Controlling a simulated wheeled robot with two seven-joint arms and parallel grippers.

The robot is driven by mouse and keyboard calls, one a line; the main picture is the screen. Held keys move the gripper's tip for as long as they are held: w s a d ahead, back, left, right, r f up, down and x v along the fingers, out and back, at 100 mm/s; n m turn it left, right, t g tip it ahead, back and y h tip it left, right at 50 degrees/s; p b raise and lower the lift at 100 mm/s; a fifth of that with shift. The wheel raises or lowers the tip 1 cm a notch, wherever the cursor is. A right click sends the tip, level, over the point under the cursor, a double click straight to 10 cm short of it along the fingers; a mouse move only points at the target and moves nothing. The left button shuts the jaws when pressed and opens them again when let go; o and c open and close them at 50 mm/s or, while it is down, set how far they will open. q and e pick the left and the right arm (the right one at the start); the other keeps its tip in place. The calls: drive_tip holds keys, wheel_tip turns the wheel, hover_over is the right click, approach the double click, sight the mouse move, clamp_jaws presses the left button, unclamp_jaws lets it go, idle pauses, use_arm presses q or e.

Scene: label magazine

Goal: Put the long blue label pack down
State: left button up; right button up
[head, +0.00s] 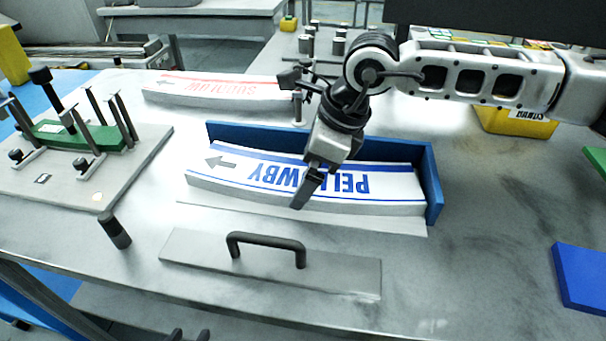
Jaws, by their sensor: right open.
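The long blue label pack (395,187), a white curved stack with blue bands, the upside-down word PELLOWBY and a grey arrow, lies flat on a pale plate inside the blue L-shaped fence (434,185). Its far side is along the back wall and its right end is near the end wall. My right gripper (312,188) reaches down over the pack's middle, fingers open, covering part of the lettering. Whether the fingers touch the pack is hard to see. Dark tips at the bottom edge may be my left gripper (188,335); its jaws are not readable.
A red-lettered pack (215,88) lies behind the fence. A grey plate with a black handle (265,243) lies in front. A clamp fixture with a green piece (75,135) stands left. A yellow bin (515,122) and blue block (585,278) are right. Table front right is clear.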

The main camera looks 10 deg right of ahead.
drive_tip(key=shift+a+f, duration=0.15)
drive_tip(key=shift+f, duration=0.25)
drive_tip(key=shift+c, duration=0.3)
drive_tip(key=c, duration=1)
drive_tip(key=shift+w+r, duration=0.1)
drive_tip(key=shift+c, duration=1.4)
drive_tip(key=shift+r, duration=0.1)
